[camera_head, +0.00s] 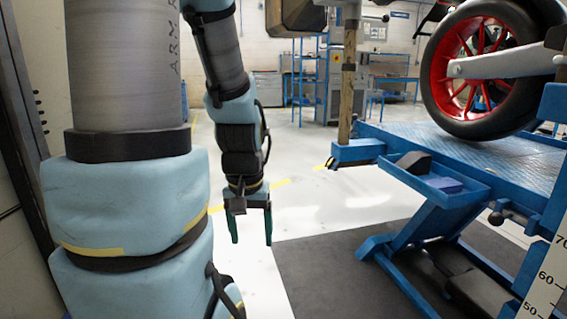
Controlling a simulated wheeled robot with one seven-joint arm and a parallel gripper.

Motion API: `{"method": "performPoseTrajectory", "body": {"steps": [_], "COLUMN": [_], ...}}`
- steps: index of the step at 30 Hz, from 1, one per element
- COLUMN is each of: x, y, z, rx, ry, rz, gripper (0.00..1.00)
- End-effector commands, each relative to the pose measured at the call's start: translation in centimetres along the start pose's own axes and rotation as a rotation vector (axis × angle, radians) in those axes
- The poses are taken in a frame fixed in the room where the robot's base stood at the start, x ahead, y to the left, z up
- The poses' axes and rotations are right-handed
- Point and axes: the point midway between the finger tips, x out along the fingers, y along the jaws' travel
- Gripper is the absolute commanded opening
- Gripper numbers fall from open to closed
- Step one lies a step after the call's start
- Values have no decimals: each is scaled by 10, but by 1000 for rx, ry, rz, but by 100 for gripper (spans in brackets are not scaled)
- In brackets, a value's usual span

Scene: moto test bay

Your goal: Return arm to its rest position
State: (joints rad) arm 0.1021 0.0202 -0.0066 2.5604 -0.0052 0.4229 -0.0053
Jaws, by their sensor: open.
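My gripper (251,222) hangs from my arm left of centre in the head view, pointing down. Its two dark green fingers are apart, with nothing between them. It is in the air in front of the pale floor, left of the blue lift table. My arm, with light blue covers and grey links, fills the left part of the view.
A blue lift table (480,157) stands at the right, carrying a motorcycle wheel (432,82) with a red rim. A dark mat (330,262) lies below. Pale floor (310,150) is clear at the centre.

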Motion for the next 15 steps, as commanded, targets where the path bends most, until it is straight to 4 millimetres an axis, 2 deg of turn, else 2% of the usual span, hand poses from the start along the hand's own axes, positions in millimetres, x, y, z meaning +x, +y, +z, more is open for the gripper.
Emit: {"method": "performPoseTrajectory", "body": {"steps": [1, 9, 15], "x": [-33, -118, -170], "y": [0, 1, 1], "z": [-5, -17, -24], "rx": [0, 1, 1], "ry": [0, 1, 1], "rz": [0, 0, 0], "gripper": [76, 76, 76]}}
